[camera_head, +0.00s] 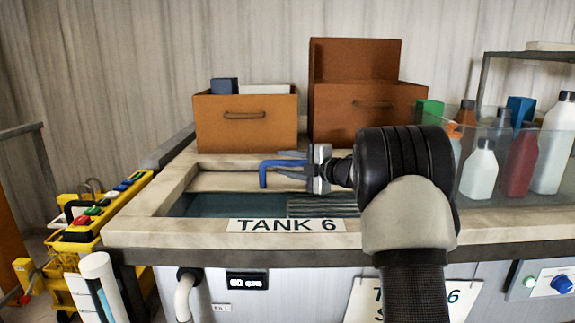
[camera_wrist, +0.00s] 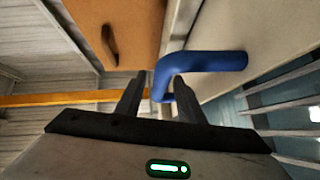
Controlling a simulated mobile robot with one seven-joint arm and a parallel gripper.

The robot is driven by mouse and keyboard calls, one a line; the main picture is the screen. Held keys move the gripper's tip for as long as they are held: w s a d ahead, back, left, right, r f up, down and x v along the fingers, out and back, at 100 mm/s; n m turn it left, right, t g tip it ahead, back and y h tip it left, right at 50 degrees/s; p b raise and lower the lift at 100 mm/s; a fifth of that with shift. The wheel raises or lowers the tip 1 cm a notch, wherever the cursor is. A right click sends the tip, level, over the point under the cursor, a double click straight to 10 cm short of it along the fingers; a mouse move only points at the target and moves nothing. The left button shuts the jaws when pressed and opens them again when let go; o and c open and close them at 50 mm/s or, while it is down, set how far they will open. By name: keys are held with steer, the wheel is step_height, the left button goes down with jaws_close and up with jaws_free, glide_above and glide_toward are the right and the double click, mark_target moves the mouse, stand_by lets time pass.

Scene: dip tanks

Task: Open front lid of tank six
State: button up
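Tank six is a pale-rimmed basin with a "TANK 6" label (camera_head: 286,225) on its front rim. A bent blue handle (camera_head: 263,173) stands by a pale lid panel (camera_head: 222,182) behind the dark front opening (camera_head: 225,205). My gripper (camera_head: 284,164) reaches in from the right at the handle. In the wrist view, my gripper's two dark fingers (camera_wrist: 156,96) are apart, and the blue handle (camera_wrist: 205,64) lies at their tips, one end showing between them. I cannot tell whether they touch it. My arm hides the tank's right part.
Two brown boxes (camera_head: 246,142) (camera_head: 368,124) stand behind the tank. A clear bin (camera_head: 478,190) of several bottles is at the right. Metal slats (camera_head: 318,205) lie in the front opening. A yellow rack (camera_head: 122,205) stands at the left, and a pipe (camera_head: 186,292) below the rim.

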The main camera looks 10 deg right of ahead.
jaws_close()
steer(key=w+p, duration=0.2)
steer(key=w+d+p, duration=0.1)
steer(key=w+p, duration=0.1)
steer(key=w, duration=0.1)
steer(key=w+p, duration=0.2)
steer(key=w, duration=0.1)
steer(key=shift+w+d+r+p, duration=0.15)
steer(key=shift+d+r+p, duration=0.1)
steer(key=shift+d+p, duration=0.15)
steer(key=shift+w+f, duration=0.15)
steer(key=shift+w, duration=0.2)
jaws_free()
steer(key=v, duration=1.7)
steer(key=shift+s+d, duration=0.2)
steer(key=shift+s, duration=0.05)
